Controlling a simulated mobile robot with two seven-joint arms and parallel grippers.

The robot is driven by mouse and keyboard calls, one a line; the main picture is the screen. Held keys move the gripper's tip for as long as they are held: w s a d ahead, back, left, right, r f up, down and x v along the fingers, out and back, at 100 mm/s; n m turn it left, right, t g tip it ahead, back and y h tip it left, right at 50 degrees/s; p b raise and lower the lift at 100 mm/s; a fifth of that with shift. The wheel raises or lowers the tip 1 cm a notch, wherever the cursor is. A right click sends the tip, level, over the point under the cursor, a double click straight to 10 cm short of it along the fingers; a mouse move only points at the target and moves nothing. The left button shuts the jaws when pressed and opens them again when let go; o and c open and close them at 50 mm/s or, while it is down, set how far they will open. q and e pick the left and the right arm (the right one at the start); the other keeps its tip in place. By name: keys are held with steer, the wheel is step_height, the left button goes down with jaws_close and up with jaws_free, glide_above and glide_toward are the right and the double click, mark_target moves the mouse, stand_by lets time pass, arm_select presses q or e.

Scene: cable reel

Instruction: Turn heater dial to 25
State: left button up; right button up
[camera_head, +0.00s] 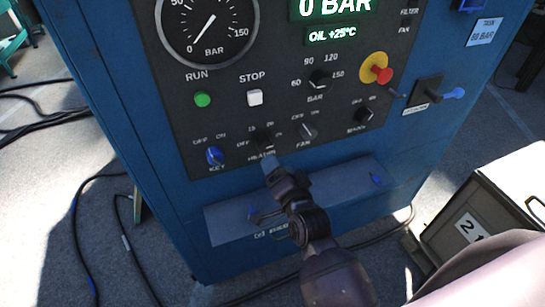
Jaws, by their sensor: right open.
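The heater dial (262,141) is a small black knob on the dark control panel, in the lower row between the key switch and the fan dial. Small marks surround it, with OFF at its left. The marks are too blurred to read surely, and I cannot tell where its pointer stands. My right gripper (268,158) reaches up from below, its tip at the lower edge of the dial and covering part of its label. The jaws are open. I cannot tell whether they touch the dial. My left gripper is not in view.
Close by are the blue key switch (215,156), the fan dial (308,131), a white STOP button (255,97) and a green RUN button (202,99). A red knob on yellow (382,75) is at the right. A ledge (222,225) juts out below the panel.

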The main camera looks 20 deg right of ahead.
steer(key=shift+s, duration=1.3)
